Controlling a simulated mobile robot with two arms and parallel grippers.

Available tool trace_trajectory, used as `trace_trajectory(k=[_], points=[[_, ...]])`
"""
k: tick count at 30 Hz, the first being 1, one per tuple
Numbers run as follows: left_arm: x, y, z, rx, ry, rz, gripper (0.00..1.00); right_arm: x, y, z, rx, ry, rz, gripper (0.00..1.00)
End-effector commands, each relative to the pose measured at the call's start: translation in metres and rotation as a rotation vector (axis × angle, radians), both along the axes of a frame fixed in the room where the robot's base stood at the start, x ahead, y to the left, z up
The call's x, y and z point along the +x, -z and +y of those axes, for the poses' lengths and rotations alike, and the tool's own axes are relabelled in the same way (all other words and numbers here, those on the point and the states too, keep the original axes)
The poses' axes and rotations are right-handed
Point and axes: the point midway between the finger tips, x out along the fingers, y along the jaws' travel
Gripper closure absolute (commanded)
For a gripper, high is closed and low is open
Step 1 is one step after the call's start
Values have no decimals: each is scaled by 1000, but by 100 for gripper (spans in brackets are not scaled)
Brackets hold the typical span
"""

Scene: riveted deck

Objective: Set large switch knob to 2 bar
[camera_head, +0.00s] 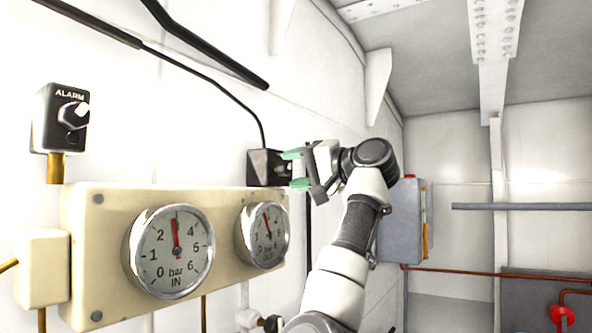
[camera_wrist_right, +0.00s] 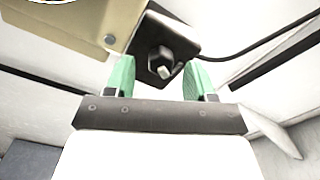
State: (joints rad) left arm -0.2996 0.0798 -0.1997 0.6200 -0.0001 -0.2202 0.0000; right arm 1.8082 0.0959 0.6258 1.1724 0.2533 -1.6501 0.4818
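A dark switch box (camera_head: 262,166) is on the wall at the upper right corner of the gauge panel. Its knob (camera_wrist_right: 162,64), black with a pale grey tip, shows in the right wrist view; in the head view it is mostly hidden. My right gripper (camera_head: 294,169) has green fingertips and is open and empty, just right of the box. In the right wrist view the gripper (camera_wrist_right: 160,72) has one finger on each side of the knob, with gaps. The IN gauge (camera_head: 168,275) and the smaller OUT gauge (camera_head: 260,255) have red needles pointing nearly straight up. My left gripper is out of view.
The cream panel (camera_head: 110,210) carries the gauges. A cable (camera_head: 205,68) runs to the switch box. A grey cabinet (camera_head: 405,230) stands behind my right arm.

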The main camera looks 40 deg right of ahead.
Motion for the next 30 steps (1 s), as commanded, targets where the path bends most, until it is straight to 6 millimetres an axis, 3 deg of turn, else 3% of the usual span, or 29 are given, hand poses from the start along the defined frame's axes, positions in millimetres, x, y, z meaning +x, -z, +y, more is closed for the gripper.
trace_trajectory(k=[8,21,30], points=[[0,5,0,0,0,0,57,-5,2,-2,-1,-1,-1,45],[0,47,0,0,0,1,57,-79,4,-34,-1,2,-4,45],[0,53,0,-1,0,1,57,-101,1,-42,1,1,0,45]])
